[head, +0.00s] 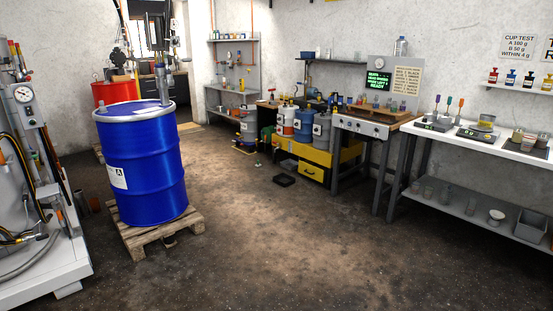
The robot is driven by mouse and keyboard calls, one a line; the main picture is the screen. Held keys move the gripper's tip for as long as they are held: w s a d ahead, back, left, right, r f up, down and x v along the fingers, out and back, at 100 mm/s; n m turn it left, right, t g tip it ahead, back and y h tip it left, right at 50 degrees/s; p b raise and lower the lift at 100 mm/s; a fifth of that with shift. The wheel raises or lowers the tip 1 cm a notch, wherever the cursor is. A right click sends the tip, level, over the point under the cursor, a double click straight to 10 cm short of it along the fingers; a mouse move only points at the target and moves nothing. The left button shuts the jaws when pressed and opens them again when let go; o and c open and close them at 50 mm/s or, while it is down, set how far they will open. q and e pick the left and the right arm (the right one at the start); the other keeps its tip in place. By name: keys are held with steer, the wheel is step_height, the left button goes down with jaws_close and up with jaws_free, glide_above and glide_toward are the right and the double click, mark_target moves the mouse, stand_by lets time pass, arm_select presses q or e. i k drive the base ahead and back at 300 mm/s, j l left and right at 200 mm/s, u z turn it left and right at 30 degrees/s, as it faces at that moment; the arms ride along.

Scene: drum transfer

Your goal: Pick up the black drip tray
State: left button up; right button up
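A small black tray (284,181) lies on the floor near the middle of the head view, in front of the yellow cabinet. It looks like the black drip tray; it is small and far off, so I cannot tell what it holds. Nothing of mine touches it. Neither of my grippers shows in this view.
A blue drum (143,165) stands on a wooden pallet (130,236) at the left, beside a white machine (40,250). A yellow cabinet (318,172) with several small drums stands behind the tray. A white bench (480,142) runs along the right. The middle floor is clear.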

mark_target(285, 180)
steer(key=i, duration=5.9)
